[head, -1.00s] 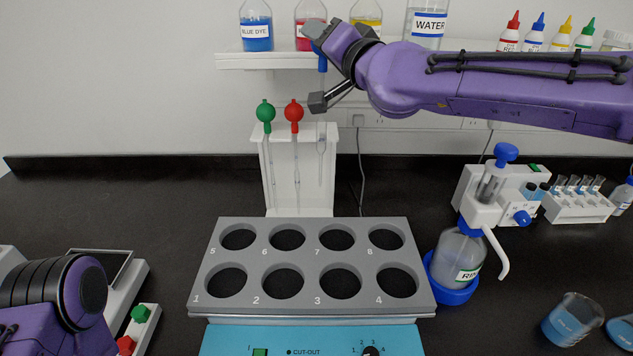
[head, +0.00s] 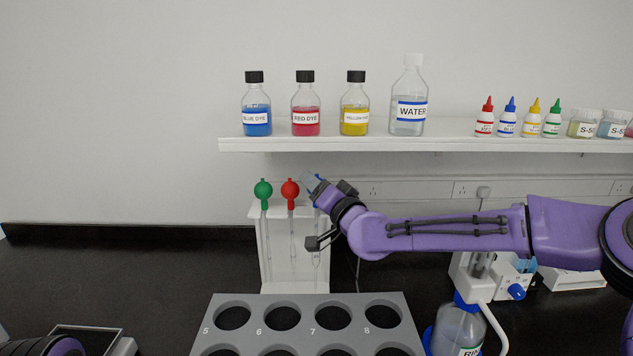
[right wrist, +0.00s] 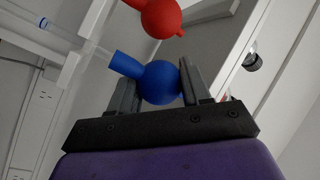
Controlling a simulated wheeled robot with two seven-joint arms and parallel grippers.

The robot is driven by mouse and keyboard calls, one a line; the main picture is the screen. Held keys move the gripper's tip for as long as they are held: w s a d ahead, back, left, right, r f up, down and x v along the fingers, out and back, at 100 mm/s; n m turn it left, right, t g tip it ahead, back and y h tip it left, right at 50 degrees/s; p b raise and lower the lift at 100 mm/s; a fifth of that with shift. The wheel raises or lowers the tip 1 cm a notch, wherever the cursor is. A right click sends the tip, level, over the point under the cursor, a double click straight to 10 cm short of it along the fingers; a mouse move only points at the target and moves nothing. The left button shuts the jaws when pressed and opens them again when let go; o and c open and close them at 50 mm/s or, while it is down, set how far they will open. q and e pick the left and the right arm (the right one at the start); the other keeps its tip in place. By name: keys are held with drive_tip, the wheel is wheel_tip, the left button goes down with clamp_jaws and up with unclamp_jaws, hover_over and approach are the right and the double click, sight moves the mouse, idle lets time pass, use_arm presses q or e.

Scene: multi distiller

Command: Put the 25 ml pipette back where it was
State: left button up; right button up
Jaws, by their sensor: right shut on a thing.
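My right gripper (head: 319,190) is shut on the blue bulb (right wrist: 160,84) of a pipette, at the right end of the white pipette rack (head: 262,240). The right wrist view shows the bulb between both jaws, with the glass stem running to the upper left. In the head view the gripper mostly hides the bulb, and the stem hangs about upright at the rack's right slot. I cannot tell whether it is fully seated. My left gripper is out of view.
A green-bulbed pipette (head: 263,189) and a red-bulbed pipette (head: 290,189) stand in the rack close to my gripper's left. A shelf (head: 350,145) with several bottles is above. The grey eight-hole block (head: 258,302) is in front. A dispenser bottle (head: 456,330) stands at right.

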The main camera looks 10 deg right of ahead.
drive_tip(key=w, duration=0.1)
drive_tip(key=w+f+p, duration=0.1)
drive_tip(key=w, duration=0.1)
drive_tip(key=shift+d+f, duration=0.2)
drive_tip(key=shift+d, duration=0.1)
drive_tip(key=o, duration=0.7)
drive_tip(key=shift+w, duration=0.1)
drive_tip(key=shift+c, duration=0.2)
